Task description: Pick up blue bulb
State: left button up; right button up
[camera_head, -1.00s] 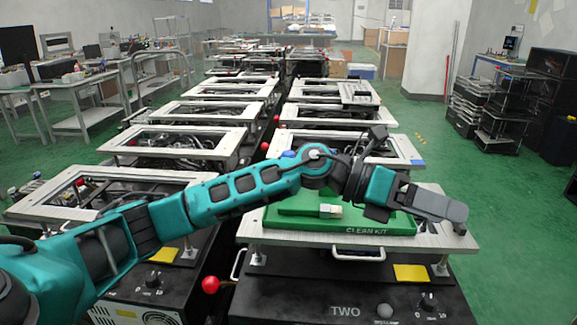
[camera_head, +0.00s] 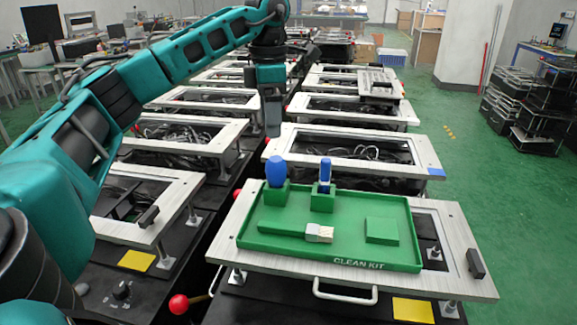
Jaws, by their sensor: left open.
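The blue bulb (camera_head: 275,170) stands upright in a green holder at the back left of the green tray (camera_head: 340,262) marked CLEAN KIT. My left gripper (camera_head: 272,132) hangs pointing down, just above and behind the bulb in the picture, apart from it. It is seen edge-on, open, with nothing visible in it. My right gripper is out of view.
A slimmer blue item (camera_head: 325,172) stands in another green holder right of the bulb. A brush (camera_head: 319,233) with a green handle and a green block (camera_head: 381,230) lie in the tray. A red lever knob (camera_head: 179,304) stands at front left.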

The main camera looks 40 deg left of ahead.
aim_at(276, 158)
pick_arm(q)
jog(key=f, duration=0.6)
jog(key=shift+s, duration=0.3)
jog(key=shift+w+d+f, duration=0.1)
jog(key=shift+d+f, duration=0.1)
jog(key=shift+f, duration=0.85)
jog(key=shift+w+d+f, duration=0.1)
jog(key=shift+d+f, duration=0.1)
jog(key=shift+f, duration=0.8)
jog(key=shift+w+d+f, duration=0.1)
jog(key=shift+d+f, duration=0.1)
jog(key=shift+f, duration=0.85)
jog(key=c, duration=1.1)
